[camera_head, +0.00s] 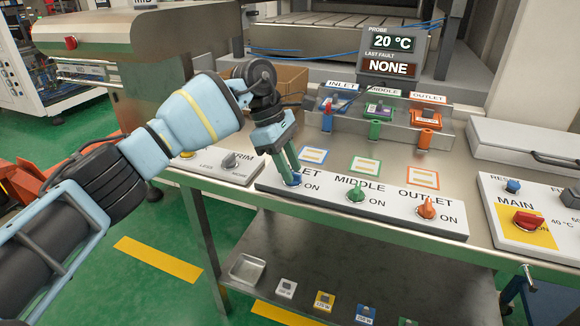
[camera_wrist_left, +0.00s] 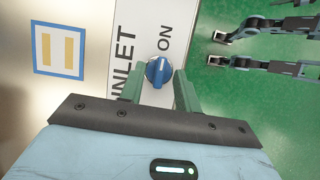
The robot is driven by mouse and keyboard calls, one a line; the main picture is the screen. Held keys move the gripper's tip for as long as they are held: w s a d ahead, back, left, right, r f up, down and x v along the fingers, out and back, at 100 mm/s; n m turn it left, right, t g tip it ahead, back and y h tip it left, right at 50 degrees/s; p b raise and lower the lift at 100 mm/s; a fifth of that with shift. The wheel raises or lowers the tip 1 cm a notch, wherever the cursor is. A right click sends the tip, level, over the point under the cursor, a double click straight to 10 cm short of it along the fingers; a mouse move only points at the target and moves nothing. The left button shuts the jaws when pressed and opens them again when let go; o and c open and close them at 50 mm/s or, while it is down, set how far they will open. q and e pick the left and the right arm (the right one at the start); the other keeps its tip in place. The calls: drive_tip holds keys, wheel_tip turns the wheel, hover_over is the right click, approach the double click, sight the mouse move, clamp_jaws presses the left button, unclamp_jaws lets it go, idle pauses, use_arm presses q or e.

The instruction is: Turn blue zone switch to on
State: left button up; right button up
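The blue zone switch (camera_head: 293,181) is a round blue knob on the white panel (camera_head: 325,197) at the table's front edge, by the INLET and ON lettering. My left gripper (camera_head: 291,168) is over it with green fingers pointing down, partly hiding the knob and lettering. In the left wrist view the blue knob (camera_wrist_left: 158,72) shows a pale pointer line and lies between the tips of my left gripper (camera_wrist_left: 158,80). My right gripper is in neither view.
A green MIDDLE knob (camera_head: 356,193) and an orange OUTLET knob (camera_head: 427,208) sit on the same panel to the right. A red MAIN switch (camera_head: 528,221) is farther right. A grey TRIM knob (camera_head: 230,160) is to the left. Coloured connectors stand behind.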

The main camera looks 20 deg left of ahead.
sight(279, 179)
use_arm(q)
drive_tip(key=v, duration=0.7)
idle(0.5)
